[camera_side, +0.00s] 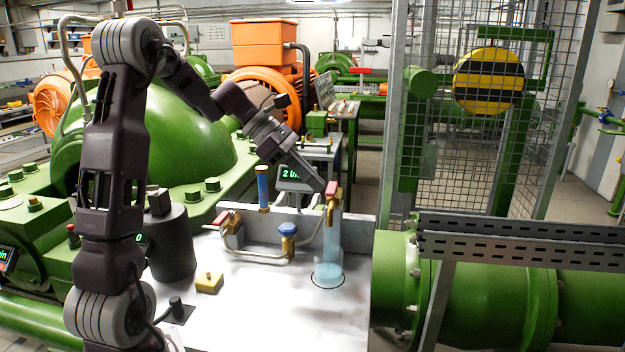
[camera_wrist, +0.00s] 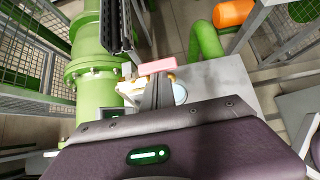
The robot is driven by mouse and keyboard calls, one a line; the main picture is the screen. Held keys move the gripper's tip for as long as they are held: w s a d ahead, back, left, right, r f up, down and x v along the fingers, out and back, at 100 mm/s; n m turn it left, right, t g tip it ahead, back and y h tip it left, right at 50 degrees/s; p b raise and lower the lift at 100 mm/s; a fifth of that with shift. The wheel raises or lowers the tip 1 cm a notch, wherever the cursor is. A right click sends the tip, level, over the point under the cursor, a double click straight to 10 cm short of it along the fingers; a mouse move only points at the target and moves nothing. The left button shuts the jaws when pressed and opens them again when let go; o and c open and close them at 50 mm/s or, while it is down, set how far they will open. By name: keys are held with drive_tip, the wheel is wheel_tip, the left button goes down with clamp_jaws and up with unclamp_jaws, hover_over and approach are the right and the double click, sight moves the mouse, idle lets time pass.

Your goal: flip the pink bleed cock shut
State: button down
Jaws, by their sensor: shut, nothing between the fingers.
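The pink handle of the bleed cock (camera_side: 331,188) sits on a brass body (camera_side: 330,208) at the top of a clear tube (camera_side: 328,245) with pale blue liquid low in it. In the wrist view the pink handle (camera_wrist: 157,63) lies as a bar across the picture, just beyond my fingertips, with brass (camera_wrist: 136,87) below left of it. My gripper (camera_side: 322,188) is shut and empty, reaching down from the upper left right beside the handle; its fingers also show in the wrist view (camera_wrist: 158,82). I cannot tell whether they touch the handle.
A wire mesh guard (camera_side: 470,130) stands behind right.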

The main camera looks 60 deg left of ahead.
sight(329, 190)
drive_tip(key=shift+d, duration=0.1)
drive_tip(key=d+n+y, duration=0.1)
drive_tip(key=n, duration=0.1)
drive_tip(key=w+d+n+t+y, duration=0.1)
drive_tip(key=n, duration=0.1)
drive_tip(key=d+n+t+y, duration=0.1)
drive_tip(key=n+y, duration=0.1)
drive_tip(key=shift+w+d, duration=0.25)
drive_tip(key=shift+w, duration=0.05)
drive_tip(key=w+d+n+y, duration=0.2)
drive_tip(key=w+n+y, duration=0.4)
drive_tip(key=n, duration=0.3)
drive_tip(key=shift+g+y, duration=0.4)
drive_tip(key=shift+y, duration=0.2)
drive_tip(key=shift+w, duration=0.25)
drive_tip(key=shift+r, duration=0.1)
